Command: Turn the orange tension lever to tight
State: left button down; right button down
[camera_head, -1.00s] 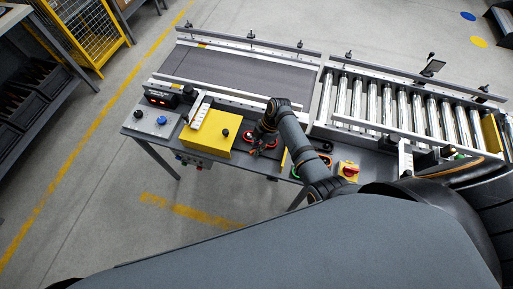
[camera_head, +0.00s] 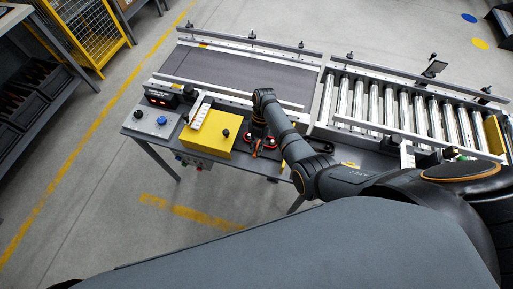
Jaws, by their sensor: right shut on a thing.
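My right arm reaches in from the right over the grey control bench (camera_head: 160,140). Its gripper (camera_head: 256,147) points down at the front part of the bench, just right of the yellow box (camera_head: 207,141). A small orange piece, which looks like the tension lever (camera_head: 258,153), shows at the fingertips. The gripper is shut on it; the fingers and my wrist hide most of it, so its exact angle cannot be told. Red rings (camera_head: 272,142) show beside the gripper. My left gripper is not in view.
A belt conveyor (camera_head: 240,72) lies behind the bench, with a roller conveyor (camera_head: 400,105) to its right. A blue button (camera_head: 161,120) and a small display (camera_head: 158,100) sit at the bench's left end. The floor in front is clear.

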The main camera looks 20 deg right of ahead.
jog(key=shift+n, duration=0.3)
jog(key=c, duration=1.4)
grip_release()
jog(key=v, duration=1.2)
jog(key=shift+a, duration=0.15)
jog(key=shift+s, duration=0.1)
